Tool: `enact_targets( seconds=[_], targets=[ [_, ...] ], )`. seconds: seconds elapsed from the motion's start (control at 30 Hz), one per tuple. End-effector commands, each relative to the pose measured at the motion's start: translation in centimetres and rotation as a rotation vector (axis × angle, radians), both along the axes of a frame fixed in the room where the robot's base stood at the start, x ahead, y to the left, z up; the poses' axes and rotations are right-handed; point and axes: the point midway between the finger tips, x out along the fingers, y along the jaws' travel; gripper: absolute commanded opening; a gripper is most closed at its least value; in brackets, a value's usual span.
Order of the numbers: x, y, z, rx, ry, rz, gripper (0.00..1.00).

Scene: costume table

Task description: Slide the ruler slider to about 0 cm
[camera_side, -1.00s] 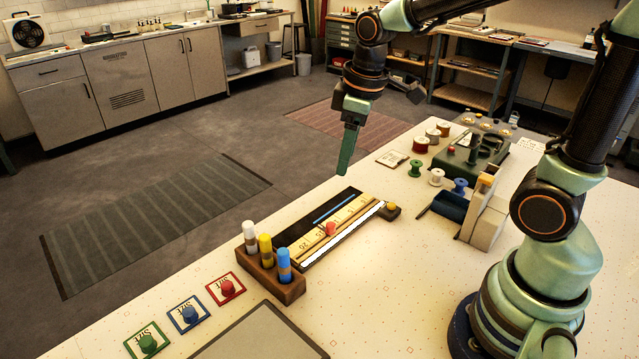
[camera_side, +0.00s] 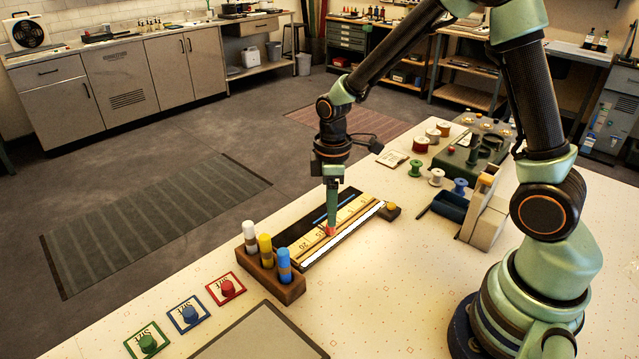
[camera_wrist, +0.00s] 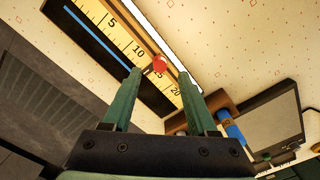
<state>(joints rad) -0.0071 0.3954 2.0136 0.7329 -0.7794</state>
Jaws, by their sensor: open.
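The ruler (camera_side: 312,240) lies in a dark tray on the table, with a yellow scale, a blue stripe and a white edge. Its red slider knob (camera_side: 331,231) stands partway along the scale. In the wrist view the red knob (camera_wrist: 159,65) is between the 10 and 20 marks, near 15. My gripper (camera_side: 331,228) is low over the ruler, pointing down at the knob. In the wrist view my open gripper (camera_wrist: 160,72) has one green finger on each side of the knob. I cannot tell whether either finger touches it.
A wooden holder (camera_side: 282,288) with white, yellow and blue pegs stands at the ruler's higher-number end. A small dark block with a yellow knob (camera_side: 391,206) is by the other end. Spools and a green machine (camera_side: 470,157) stand farther back.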

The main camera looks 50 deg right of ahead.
Motion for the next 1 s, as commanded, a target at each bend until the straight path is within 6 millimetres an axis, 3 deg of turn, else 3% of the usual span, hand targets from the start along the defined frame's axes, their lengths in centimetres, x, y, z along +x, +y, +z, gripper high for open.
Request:
enact_targets(
  seconds=[0.23,0.63,0.67,0.8,1.0],
  targets=[
    [-0.1,0.0,-3.2,0.0,0.003,-0.001,0.58],
    [0.0,0.0,-3.9,0.0,-0.001,-0.001,0.58],
    [0.0,0.0,-3.9,0.0,-0.001,-0.001,0.55],
    [0.0,0.0,-3.8,0.0,0.0,-0.001,0.01],
    [0.0,0.0,-3.8,0.0,0.0,-0.001,0.0]
  ],
)
